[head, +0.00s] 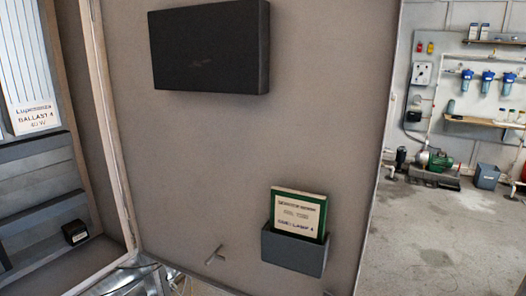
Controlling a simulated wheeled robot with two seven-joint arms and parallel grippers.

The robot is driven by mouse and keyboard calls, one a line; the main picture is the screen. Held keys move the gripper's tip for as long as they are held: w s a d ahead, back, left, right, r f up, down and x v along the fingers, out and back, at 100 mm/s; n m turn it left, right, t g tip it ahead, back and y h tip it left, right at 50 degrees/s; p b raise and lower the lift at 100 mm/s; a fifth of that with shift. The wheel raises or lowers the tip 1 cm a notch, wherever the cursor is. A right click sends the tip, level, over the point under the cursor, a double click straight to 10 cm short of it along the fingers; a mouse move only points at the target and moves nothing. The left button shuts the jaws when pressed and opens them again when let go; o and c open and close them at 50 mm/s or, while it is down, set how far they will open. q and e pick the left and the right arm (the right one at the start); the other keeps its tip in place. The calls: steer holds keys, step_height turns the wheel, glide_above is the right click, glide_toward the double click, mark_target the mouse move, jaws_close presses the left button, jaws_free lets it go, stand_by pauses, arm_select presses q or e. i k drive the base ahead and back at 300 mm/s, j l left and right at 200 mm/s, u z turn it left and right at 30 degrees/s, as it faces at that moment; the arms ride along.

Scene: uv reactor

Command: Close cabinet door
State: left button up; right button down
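The cabinet door (330,120) stands open and fills the middle of the head view, its inner face toward me. A black flat box (210,46) is fixed high on it. A dark pocket (293,252) low on it holds a green-edged booklet (298,214). A small metal latch or handle (214,255) shows near the door's lower edge. The open cabinet (108,130) is at the left, and the door meets its frame along the hinge side. Neither of my grippers can be made out.
Inside the cabinet are a labelled panel (33,112) and a small black block (76,232). Shiny metal parts (135,282) show below the door. Right of the door is open concrete floor (430,240), with a green pump (437,161) and a grey bin (487,176) by the far wall.

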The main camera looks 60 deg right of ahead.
mark_target(214, 105)
steer(key=l, duration=0.45)
steer(key=k+l+u, duration=0.15)
steer(key=l, duration=0.75)
steer(key=k+l+u, duration=0.15)
steer(key=l, duration=0.3)
steer(key=k+l, duration=0.1)
steer(key=l, duration=0.35)
steer(key=k+l+u, duration=0.1)
steer(key=l, duration=0.35)
